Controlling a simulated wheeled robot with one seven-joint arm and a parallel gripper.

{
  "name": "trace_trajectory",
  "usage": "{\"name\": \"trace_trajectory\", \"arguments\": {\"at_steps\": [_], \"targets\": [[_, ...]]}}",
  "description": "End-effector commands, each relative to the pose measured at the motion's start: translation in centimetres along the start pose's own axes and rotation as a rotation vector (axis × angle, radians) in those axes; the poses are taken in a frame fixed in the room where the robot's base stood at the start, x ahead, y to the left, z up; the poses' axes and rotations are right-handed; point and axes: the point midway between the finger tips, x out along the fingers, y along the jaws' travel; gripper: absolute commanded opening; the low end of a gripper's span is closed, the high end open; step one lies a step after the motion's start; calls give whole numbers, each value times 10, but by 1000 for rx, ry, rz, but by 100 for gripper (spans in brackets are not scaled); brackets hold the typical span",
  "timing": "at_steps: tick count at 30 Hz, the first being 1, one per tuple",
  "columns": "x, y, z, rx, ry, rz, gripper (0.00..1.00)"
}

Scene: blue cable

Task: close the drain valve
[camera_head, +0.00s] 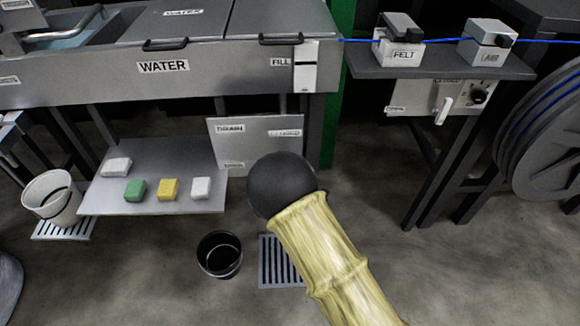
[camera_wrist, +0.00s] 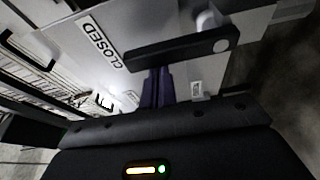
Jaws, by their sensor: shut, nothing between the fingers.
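The drain valve shows in the wrist view as a dark bar lever (camera_wrist: 180,50) on a round pivot at its right end. It lies nearly level across the picture on a pale panel, its free end just below a CLOSED label (camera_wrist: 102,43). My gripper (camera_wrist: 158,74) is shut and empty, its dark fingers pointing up at the lever's underside near its left half. The fingertips meet the lever in the picture; I cannot tell whether they touch. In the head view, my arm hides the gripper and lever and partly covers a labelled pale panel (camera_head: 240,148) under the water tank.
The water tank (camera_head: 120,70) stands above a low shelf (camera_head: 150,198) with several coloured blocks. A white bucket (camera_head: 50,198) stands at left. A black bucket (camera_head: 219,254) and a floor grate (camera_head: 272,272) are near my arm. A felt bench (camera_head: 440,66) and cable reel (camera_head: 550,140) stand right.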

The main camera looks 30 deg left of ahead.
Motion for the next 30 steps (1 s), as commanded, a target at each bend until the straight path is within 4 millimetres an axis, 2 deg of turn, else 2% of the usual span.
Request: {"name": "trace_trajectory", "arguments": {"at_steps": [20, 30], "targets": [[2, 0, -6, 14, 6, 5, 0], [18, -1, -25, 15, -11, 8, 0]]}}
